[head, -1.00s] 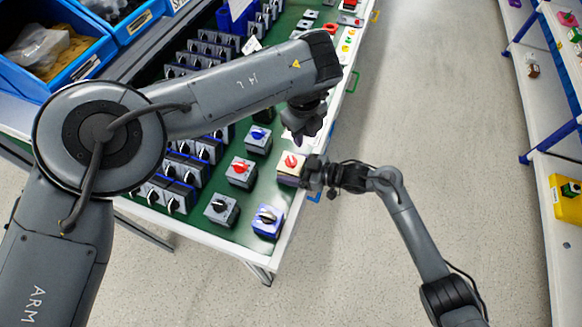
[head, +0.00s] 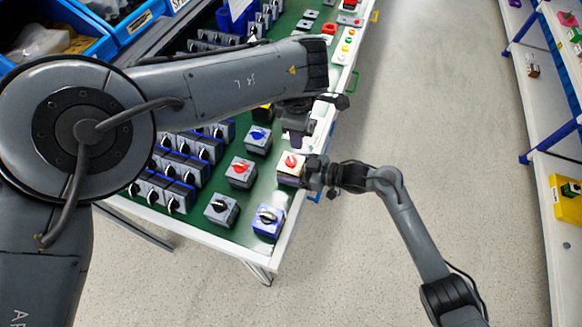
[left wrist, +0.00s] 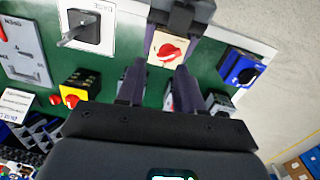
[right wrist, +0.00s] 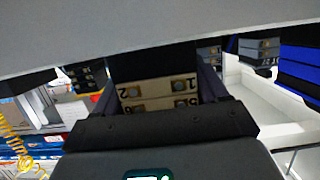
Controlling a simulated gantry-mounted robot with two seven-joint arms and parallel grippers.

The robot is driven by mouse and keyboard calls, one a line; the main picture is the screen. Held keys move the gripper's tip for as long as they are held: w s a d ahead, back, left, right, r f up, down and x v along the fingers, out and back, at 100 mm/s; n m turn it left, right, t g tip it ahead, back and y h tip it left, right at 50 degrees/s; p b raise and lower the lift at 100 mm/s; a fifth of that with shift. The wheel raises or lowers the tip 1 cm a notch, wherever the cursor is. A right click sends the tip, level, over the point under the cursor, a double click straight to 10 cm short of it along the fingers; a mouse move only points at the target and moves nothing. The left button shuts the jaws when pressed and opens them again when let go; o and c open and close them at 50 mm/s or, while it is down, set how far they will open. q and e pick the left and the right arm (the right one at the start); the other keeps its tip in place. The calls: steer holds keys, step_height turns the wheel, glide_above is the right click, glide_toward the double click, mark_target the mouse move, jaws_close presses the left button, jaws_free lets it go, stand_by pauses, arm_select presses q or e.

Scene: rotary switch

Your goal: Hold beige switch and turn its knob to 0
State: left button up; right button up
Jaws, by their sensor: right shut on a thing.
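The beige switch (head: 290,165) with a red knob stands near the right edge of the green table. My right gripper (head: 309,173) is shut on its body from the right side; in the right wrist view the beige side (right wrist: 158,91) with numbered terminals sits between the fingers. My left gripper (head: 297,137) is just above and behind the switch, pointing down. In the left wrist view the red knob (left wrist: 167,51) shows between and beyond the two spread fingers (left wrist: 159,88), not touched. Which number the knob points to is too small to read.
A grey switch with a red knob (head: 240,172), a blue-knobbed switch (head: 258,139), a grey switch (head: 221,210) and a blue switch (head: 268,220) stand nearby on the green table (head: 203,236). Rows of switches fill the left side. Floor (head: 440,150) lies open to the right.

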mark_target(291, 158)
arm_select(q)
steer(key=shift+s+a+f+m, duration=0.1)
steer(key=shift+a+f+m, duration=0.2)
steer(key=shift+f+m, duration=1.35)
steer(key=shift+s+a+f+m, duration=0.15)
steer(key=shift+a+f+m, duration=0.2)
steer(key=shift+f+m, duration=1.3)
steer(key=shift+s+a+f+m, duration=0.1)
steer(key=shift+a+f+m, duration=0.2)
steer(key=shift+f+m, duration=1.3)
steer(key=shift+r+m, duration=0.7)
jaws_close()
